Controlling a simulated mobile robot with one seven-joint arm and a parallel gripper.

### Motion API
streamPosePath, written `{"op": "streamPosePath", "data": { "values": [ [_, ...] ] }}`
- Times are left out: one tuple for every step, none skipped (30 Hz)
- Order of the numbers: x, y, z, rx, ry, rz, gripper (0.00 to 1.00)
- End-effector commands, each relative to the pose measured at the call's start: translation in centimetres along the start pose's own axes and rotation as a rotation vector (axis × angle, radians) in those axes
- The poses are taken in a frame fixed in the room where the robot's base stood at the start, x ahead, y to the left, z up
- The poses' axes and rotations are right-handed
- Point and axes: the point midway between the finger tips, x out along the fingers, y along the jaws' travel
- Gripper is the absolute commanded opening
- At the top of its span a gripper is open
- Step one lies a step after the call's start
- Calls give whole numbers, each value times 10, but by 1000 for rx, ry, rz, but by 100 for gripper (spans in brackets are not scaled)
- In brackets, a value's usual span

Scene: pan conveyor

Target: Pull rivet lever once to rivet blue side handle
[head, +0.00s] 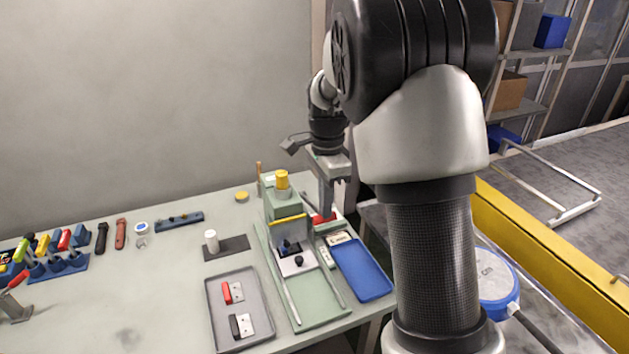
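The green rivet press (282,205) with a yellow cap stands at the back right of the table. Its lever ends in a red grip (322,219) on the press's right side. My gripper (326,208) points down right at this red grip, its fingers overlapping it in the picture. Whether the fingers are closed on the grip or only beside it cannot be told. A small dark blue piece (289,246), seemingly the blue side handle, sits under the press head on a pale plate (296,265) with a black knob. Its fine seating is too small to tell.
A grey tray (211,312) with a red and a black handle lies left of the press's green slide (318,314). A blue tray (362,269) lies to its right. Tools and colored handles line the back left.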

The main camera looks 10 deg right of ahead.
Motion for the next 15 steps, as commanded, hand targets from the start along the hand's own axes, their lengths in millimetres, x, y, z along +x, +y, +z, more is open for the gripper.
{"op": "streamPosePath", "data": {
  "values": [
    [-8, 0, 0, 0, 0, 0, 0],
    [-10, 0, 0, 0, 0, 0, 0],
    [-13, 0, 0, 0, 0, 0, 0],
    [-16, 0, 0, 0, 0, 0, 0],
    [-18, 0, 0, 0, 0, 0, 0],
    [-21, 0, 0, 0, 0, 0, 0],
    [-24, 0, 0, 0, 0, 0, 0],
    [-26, 0, 0, 0, 0, 0, 0],
    [-29, 0, 0, 0, 0, 0, 0],
    [-32, 0, 0, 0, 0, 0, 0],
    [-34, 0, 0, 0, 0, 0, 0],
    [-37, 0, 0, 0, 0, 0, 0],
    [-40, 0, 0, 0, 0, 0, 0],
    [-42, 0, 0, 0, 0, 0, 0],
    [-44, 0, 0, 0, 0, 0, 0]
  ]
}}
